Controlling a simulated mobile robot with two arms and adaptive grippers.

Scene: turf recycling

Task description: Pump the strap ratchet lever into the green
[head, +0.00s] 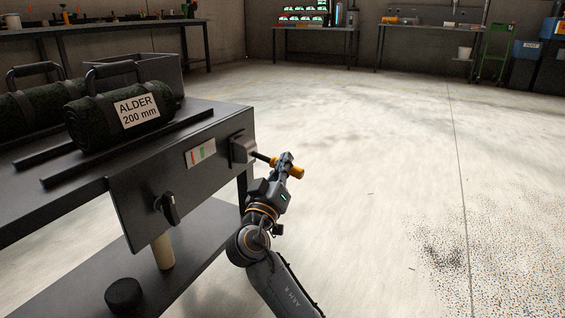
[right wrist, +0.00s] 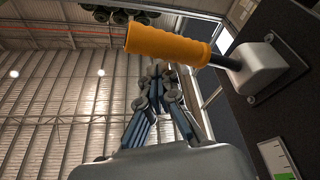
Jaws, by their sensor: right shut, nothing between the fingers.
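The strap ratchet has a grey housing (head: 242,149) on the bench's front panel. Its dark lever ends in an orange grip (head: 296,171) that sticks out to the right. In the right wrist view the orange grip (right wrist: 165,42) lies just beyond my right gripper's fingertips (right wrist: 160,80). These fingers are shut and empty. In the head view my right gripper (head: 284,160) overlaps the grip; I cannot tell whether they touch. A gauge (head: 200,152) with red, white and green bands is left of the housing; its pointer is too small to read. My left gripper is out of view.
A dark turf roll labelled ALDER 200 mm (head: 123,112) rests on the bench (head: 208,108), with another roll (head: 30,105) behind it. A black knob (head: 167,207) sits lower on the front panel.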

